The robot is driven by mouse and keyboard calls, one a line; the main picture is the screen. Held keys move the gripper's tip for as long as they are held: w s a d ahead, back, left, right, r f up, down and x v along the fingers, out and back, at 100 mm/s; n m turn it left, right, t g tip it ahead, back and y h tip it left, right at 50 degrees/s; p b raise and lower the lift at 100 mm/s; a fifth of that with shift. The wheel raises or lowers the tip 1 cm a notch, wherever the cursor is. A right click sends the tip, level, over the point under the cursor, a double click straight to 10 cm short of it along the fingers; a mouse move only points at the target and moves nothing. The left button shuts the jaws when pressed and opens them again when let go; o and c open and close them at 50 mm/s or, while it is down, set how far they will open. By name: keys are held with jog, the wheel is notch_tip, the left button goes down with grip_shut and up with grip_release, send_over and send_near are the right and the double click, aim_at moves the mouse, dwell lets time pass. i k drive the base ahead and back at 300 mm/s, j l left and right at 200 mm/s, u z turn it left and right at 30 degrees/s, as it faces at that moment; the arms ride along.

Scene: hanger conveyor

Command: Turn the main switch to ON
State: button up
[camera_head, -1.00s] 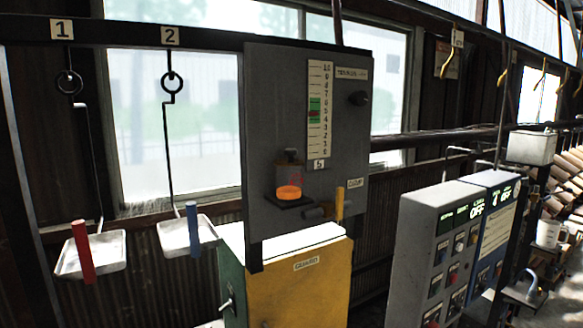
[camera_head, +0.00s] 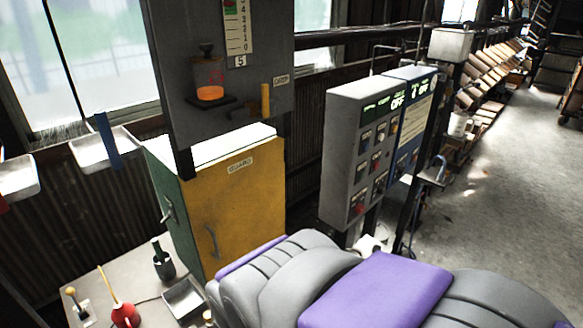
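A grey control cabinet (camera_head: 342,150) stands right of centre, with several switches and buttons on its front and a dark display strip along its top that reads OFF. A blue panel (camera_head: 408,135) with a lit OFF display adjoins it on the right. I cannot tell which control is the main switch; the labels are too small to read. My own grey and purple arm parts fill the bottom right. My gripper is not in view.
A yellow guard box (camera_head: 235,195) stands left of the cabinet, below a dark grey panel (camera_head: 225,60) with a scale. A bench (camera_head: 145,310) at lower left holds a red oil can (camera_head: 125,314) and a small tray (camera_head: 185,298). Open floor (camera_head: 500,195) lies to the right.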

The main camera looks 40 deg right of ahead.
aim_at(360, 208)
jog(key=z, duration=1.75)
